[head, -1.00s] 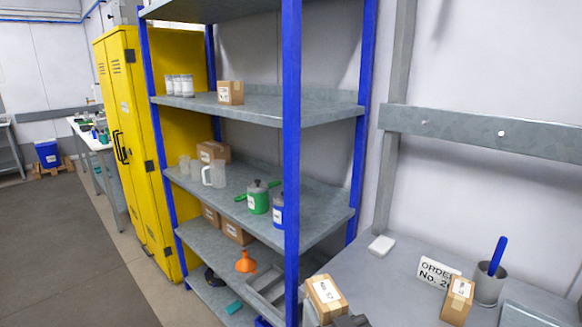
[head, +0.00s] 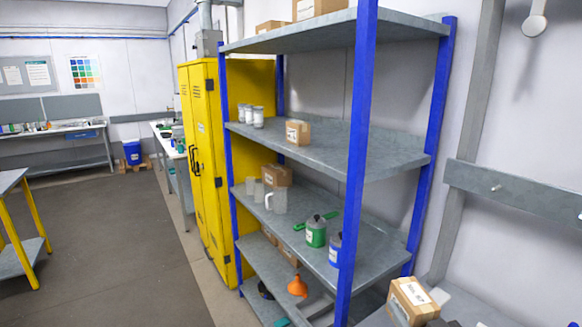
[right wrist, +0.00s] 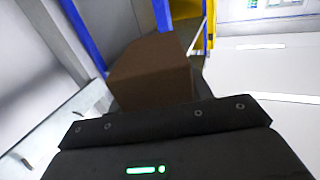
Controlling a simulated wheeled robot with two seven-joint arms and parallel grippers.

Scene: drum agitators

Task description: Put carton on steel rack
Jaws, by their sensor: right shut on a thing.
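A brown carton (head: 411,300) with a white label shows at the bottom right of the head view. My right gripper (head: 440,322) is shut on it, with only a dark bit of the gripper in that view. In the right wrist view the carton (right wrist: 152,72) sits beyond the dark gripper body; the fingertips are hidden. The steel rack (head: 330,150) has blue posts and grey shelves and stands in the middle, behind and left of the held carton. My left gripper is not in view.
The rack's shelves hold small cartons (head: 298,132), white jars (head: 250,115), clear jugs (head: 277,200), a green can (head: 316,233), a blue can (head: 335,250) and an orange funnel (head: 297,286). A yellow cabinet (head: 205,170) stands left of it. The floor at left is open.

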